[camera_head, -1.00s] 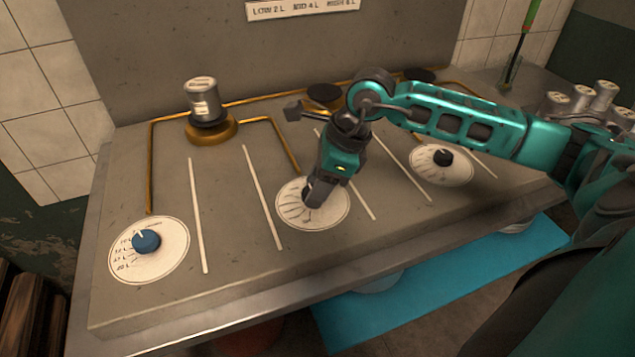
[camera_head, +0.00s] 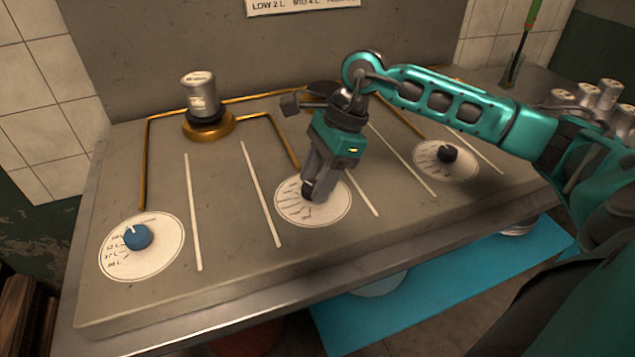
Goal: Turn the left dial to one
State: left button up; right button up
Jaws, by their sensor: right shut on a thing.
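Three round white dial plates lie along the front of the grey panel (camera_head: 225,262). The far-left dial (camera_head: 165,252) has a blue knob (camera_head: 138,237) with a white pointer mark and printed litre values. The middle dial (camera_head: 335,212) has a dark knob (camera_head: 308,191), partly hidden by my fingers. The right dial (camera_head: 466,163) has a black knob (camera_head: 448,154). My right gripper (camera_head: 312,190) reaches down from above and is shut on the middle dial's dark knob. I cannot read that knob's pointer. My left gripper is not in view.
A metal canister (camera_head: 199,92) stands on a brass burner base (camera_head: 209,127) at the back left. Brass pipes run across the panel. Several metal cans (camera_head: 606,95) stand at the right. A blue mat (camera_head: 440,280) lies below the front edge. The panel's left part is free of my arms.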

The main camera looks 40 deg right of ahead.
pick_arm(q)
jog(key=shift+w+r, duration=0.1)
pick_arm(e)
jog(key=o, duration=1.1)
jog(key=shift+c, duration=0.2)
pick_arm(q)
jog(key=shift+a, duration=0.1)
pick_arm(e)
jog(key=shift+d+r, duration=0.1)
jog(key=shift+r, duration=0.1)
pick_arm(q)
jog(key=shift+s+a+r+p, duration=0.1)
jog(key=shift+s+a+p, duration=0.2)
jog(key=shift+p, duration=0.45)
pick_arm(e)
jog(key=w+v, duration=0.1)
jog(key=v, duration=1.1)
jog(key=shift+s+r, duration=0.25)
jog(key=shift+s, duration=0.2)
